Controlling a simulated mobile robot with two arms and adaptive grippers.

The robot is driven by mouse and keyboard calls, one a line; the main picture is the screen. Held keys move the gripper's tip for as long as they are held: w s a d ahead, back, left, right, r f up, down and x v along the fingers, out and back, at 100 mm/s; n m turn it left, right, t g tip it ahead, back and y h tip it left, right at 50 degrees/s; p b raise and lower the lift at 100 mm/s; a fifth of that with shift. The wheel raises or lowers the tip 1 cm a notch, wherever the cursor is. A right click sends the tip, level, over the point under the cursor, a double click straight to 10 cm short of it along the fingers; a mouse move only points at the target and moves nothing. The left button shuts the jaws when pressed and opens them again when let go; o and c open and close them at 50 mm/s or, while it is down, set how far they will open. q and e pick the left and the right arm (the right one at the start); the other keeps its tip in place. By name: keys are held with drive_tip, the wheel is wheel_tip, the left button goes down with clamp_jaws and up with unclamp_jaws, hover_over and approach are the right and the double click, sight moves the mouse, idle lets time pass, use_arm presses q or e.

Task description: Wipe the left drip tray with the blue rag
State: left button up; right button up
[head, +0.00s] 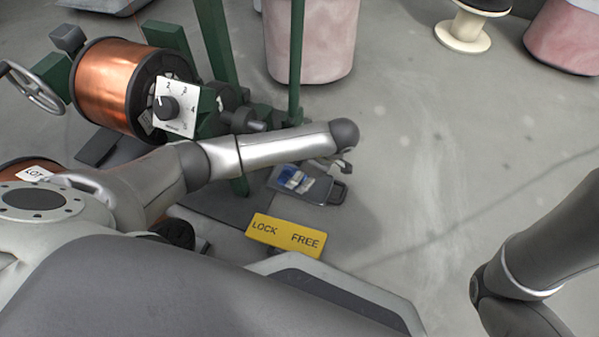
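A dark grey tray (318,194) with a loop handle at its right end lies low near the floor, right of the green machine stand. It is the only tray I can make out. A small blue and white cloth-like piece (290,177), seemingly the blue rag, shows on the tray's left part. My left arm reaches across from the left, its rounded wrist above the tray's far side. Only a small part of my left gripper (342,168) shows below the wrist, close to the tray's far right edge; its fingers are mostly hidden. My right gripper is outside the view.
A copper spool (108,86) sits on the green stand, with a numbered dial (174,108) and a handwheel (33,88). A yellow LOCK FREE plate (286,236) is in front of the tray. Pinkish drums (310,40) stand behind.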

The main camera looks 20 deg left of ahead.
use_arm(q)
drive_tip(key=shift+w+d, duration=0.1)
drive_tip(key=shift+d, duration=2.25)
wheel_tip(320, 180, up, 5)
drive_tip(key=p, duration=0.5)
